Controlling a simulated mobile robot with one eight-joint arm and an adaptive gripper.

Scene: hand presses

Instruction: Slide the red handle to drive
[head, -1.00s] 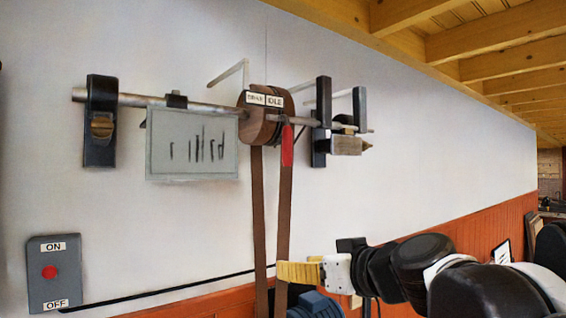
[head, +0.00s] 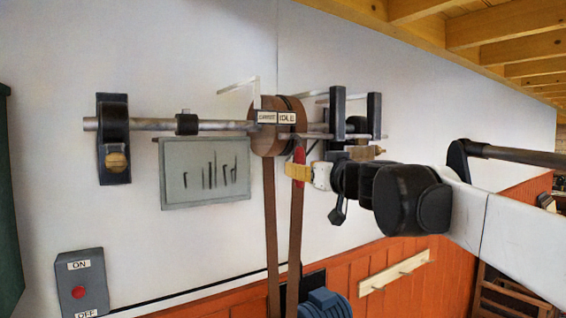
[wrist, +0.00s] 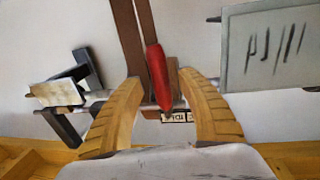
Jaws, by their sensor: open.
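The red handle (head: 299,162) hangs below the shaft on the wall, just under the label plate (head: 277,118), on which the right half reads IDLE and the left half is blurred. The handle is on the right, below the IDLE side. It also shows in the wrist view (wrist: 158,75), between the two yellow fingers of my gripper (wrist: 160,88). The fingers are open, one on each side of the handle, with a gap to each. In the head view my gripper (head: 297,171) is at the handle's lower part and hides some of it. Contact is not visible.
Brown belts (head: 271,225) run down from the wooden pulley (head: 263,139) to a blue motor (head: 325,304). A grey sign (head: 205,171) hangs left. Dark brackets (head: 337,112) stand right of the pulley. An ON/OFF box (head: 82,285) is at lower left.

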